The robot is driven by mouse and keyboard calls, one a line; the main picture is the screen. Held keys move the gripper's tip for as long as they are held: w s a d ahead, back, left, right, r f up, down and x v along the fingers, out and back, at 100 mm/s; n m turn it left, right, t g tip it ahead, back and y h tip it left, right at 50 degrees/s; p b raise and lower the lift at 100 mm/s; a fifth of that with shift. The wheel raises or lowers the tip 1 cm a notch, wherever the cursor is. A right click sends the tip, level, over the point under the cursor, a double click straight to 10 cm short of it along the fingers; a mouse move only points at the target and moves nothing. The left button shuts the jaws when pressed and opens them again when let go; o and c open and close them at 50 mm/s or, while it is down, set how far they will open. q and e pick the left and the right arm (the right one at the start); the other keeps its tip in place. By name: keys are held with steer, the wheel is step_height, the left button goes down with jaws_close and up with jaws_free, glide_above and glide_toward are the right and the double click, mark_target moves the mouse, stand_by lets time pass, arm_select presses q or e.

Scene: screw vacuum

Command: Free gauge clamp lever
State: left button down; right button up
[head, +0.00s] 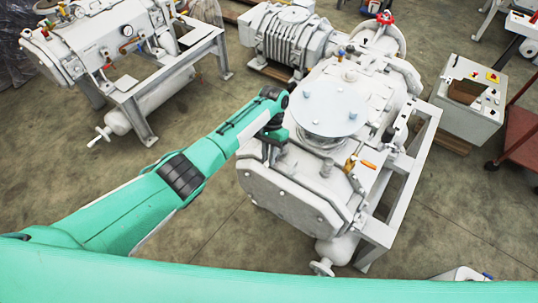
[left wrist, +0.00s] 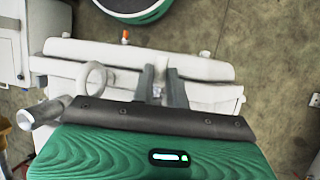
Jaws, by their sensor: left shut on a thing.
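My left gripper (head: 268,154) reaches in from the left, pointing down at the near left edge of the white vacuum pump (head: 290,195). In the left wrist view its two dark fingers (left wrist: 160,88) stand close together and are shut on a small pale metal part (left wrist: 158,91), which seems to be the gauge clamp lever. Most of that part is hidden between the fingers, and in the head view the gripper hides it. No gauge can be made out at the grip. My right gripper is not in view.
An orange-handled valve (head: 362,162) and a round plate (head: 330,108) are on the pump, right of the gripper. A white metal frame (head: 400,190) carries the pump. Another machine (head: 110,40) stands back left, and a control box (head: 470,100) stands right. The floor between is clear.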

arm_select(q)
steer(key=shift+w+r, duration=0.1)
steer(key=c, duration=1.4)
jaws_free()
steer(key=b+v, duration=0.2)
steer(key=v, duration=0.2)
steer(key=shift+w+r, duration=0.15)
steer(key=shift+w, duration=0.05)
steer(key=p+v, duration=0.1)
steer(key=v, duration=0.8)
steer(key=shift+r, duration=0.15)
steer(key=shift+s, duration=0.1)
